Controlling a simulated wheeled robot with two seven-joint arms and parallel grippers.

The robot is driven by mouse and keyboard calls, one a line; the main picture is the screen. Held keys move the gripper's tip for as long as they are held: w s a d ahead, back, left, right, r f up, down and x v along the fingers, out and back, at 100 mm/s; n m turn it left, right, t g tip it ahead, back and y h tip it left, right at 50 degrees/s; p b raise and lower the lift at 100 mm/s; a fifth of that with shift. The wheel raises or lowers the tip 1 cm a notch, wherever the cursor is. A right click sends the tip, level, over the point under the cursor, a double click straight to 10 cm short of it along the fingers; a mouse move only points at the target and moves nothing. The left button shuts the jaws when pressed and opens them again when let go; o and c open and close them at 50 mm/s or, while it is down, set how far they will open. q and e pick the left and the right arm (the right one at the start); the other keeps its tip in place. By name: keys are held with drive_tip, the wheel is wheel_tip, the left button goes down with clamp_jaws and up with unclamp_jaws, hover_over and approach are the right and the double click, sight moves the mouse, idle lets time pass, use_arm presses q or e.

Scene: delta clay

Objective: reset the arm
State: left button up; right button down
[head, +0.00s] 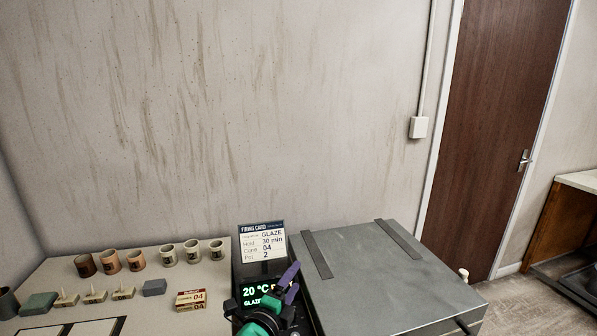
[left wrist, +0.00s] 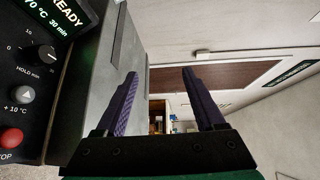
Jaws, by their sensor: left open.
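My left gripper (head: 288,284) is at the bottom middle of the head view, in front of the dark control panel (head: 252,292). Its green body and purple fingers cover part of the panel. In the left wrist view its two purple fingers (left wrist: 160,88) stand apart with nothing between them. The panel (left wrist: 35,85) shows there at the left, with a green READY display, a HOLD min knob (left wrist: 40,54), a +10 °C button (left wrist: 24,95) and a red button (left wrist: 11,138). My right gripper is in neither view.
A grey kiln-like box (head: 375,275) stands right of the panel. A firing card (head: 263,243) stands behind the panel. Left on the table are several cups (head: 109,261), a cone box (head: 191,299) and small blocks (head: 154,287). A brown door (head: 505,110) is beyond.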

use_arm(q)
drive_tip(key=s+a+f+n+g+y, duration=0.55)
drive_tip(key=s+a+f+n, duration=0.45)
drive_tip(key=a+f+n, duration=0.3)
drive_tip(key=s+a+f+n+g, duration=0.1)
drive_tip(key=s+a+n+g, duration=0.15)
drive_tip(key=s, duration=0.35)
drive_tip(key=s+a+f+n+g+y, duration=0.1)
drive_tip(key=s+a+n+g, duration=0.15)
drive_tip(key=s, duration=0.25)
drive_tip(key=s+a+f+n+g, duration=0.1)
drive_tip(key=s+a+n+g, duration=0.1)
drive_tip(key=s+a+n, duration=0.3)
drive_tip(key=s+d+f+m+g+b, duration=0.1)
drive_tip(key=s+f+b, duration=0.1)
drive_tip(key=f, duration=1.2)
drive_tip(key=s+f+m+b, duration=0.1)
drive_tip(key=s+f+b, duration=0.2)
drive_tip(key=f, duration=1.1)
drive_tip(key=s+a+f+g+b, duration=0.1)
drive_tip(key=s+a+f+b, duration=0.1)
drive_tip(key=s+f, duration=1.4)
wheel_tip(320, 180, down, 2)
drive_tip(key=shift+a+m+b, duration=0.3)
drive_tip(key=shift+b, duration=0.2)
